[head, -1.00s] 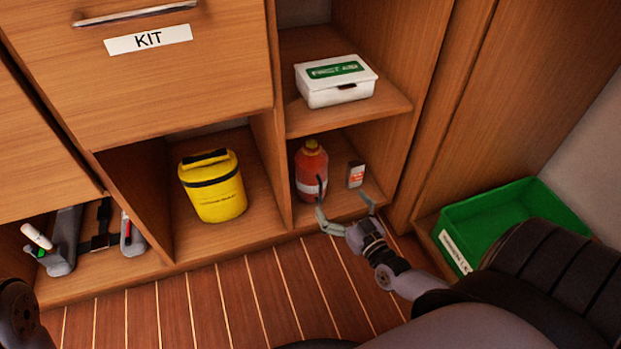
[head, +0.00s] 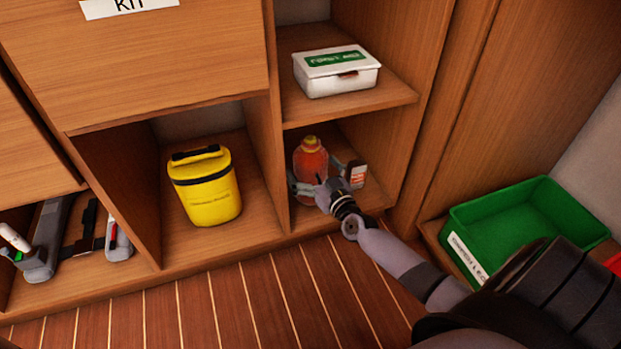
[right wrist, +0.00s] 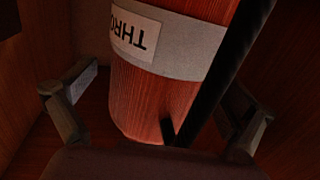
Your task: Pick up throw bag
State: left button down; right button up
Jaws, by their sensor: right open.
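The throw bag (head: 311,158) is a red-orange upright bag with a yellow top, standing in the lower right cubby. In the right wrist view the bag (right wrist: 150,95) fills the middle, with a grey band, a label reading "THRO" and a black strap (right wrist: 228,65) across it. My right gripper (head: 326,184) is at the front of the bag, open. In the right wrist view its fingers (right wrist: 158,105) are on either side of the bag's lower part, with gaps still showing. My left gripper is out of view.
The cubby's side walls are near. A white first aid box (head: 337,80) sits on the shelf above. A yellow container (head: 210,200) is in the left cubby, and a green bin (head: 480,215) is at right.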

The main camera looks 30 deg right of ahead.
jog(key=shift+w, duration=0.1)
jog(key=c, duration=1.6)
jog(key=shift+r, duration=0.15)
jog(key=shift+c, duration=0.4)
